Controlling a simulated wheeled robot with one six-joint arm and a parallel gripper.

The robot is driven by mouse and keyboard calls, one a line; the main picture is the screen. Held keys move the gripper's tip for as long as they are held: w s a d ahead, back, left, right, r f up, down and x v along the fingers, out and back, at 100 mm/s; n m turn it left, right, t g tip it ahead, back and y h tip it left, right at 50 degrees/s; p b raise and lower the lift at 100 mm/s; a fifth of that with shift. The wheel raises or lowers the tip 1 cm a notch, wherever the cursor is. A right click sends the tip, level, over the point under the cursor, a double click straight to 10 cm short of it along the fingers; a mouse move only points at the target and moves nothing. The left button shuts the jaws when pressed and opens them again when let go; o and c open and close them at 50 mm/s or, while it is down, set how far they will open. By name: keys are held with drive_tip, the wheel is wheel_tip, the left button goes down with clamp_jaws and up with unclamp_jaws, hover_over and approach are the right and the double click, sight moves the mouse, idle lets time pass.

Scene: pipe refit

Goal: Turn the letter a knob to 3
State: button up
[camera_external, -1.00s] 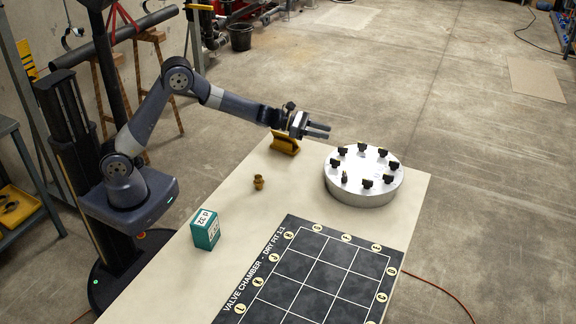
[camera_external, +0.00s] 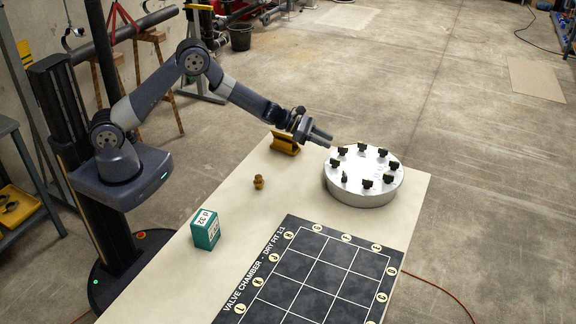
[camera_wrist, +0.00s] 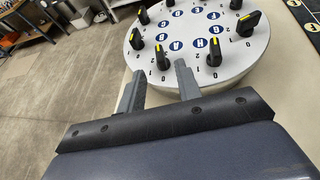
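The round silver dial plate (camera_external: 362,196) stands on the table with several black knobs around its top. In the wrist view the blue letter A disc (camera_wrist: 176,45) lies inward of a black knob with a yellow mark (camera_wrist: 162,57), which looks like the letter a knob. Small numbers stand around it; its exact setting is not clear. My gripper (camera_external: 327,142) is open and empty just left of the plate. In the wrist view its two fingers (camera_wrist: 160,70) are apart, with their tips short of this knob. Letters are too small to read in the external view.
Neighbouring knobs (camera_wrist: 214,52) stand close on both sides. On the table are a yellow holder (camera_external: 285,146) under my wrist, a small brass fitting (camera_external: 258,181), a teal box (camera_external: 206,231) and a dark grid mat (camera_external: 318,275).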

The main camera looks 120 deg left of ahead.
sight(343, 151)
drive_tip(key=shift+p+x, duration=0.8)
drive_tip(key=shift+x, duration=2.1)
drive_tip(key=shift+c, duration=0.5)
clamp_jaws()
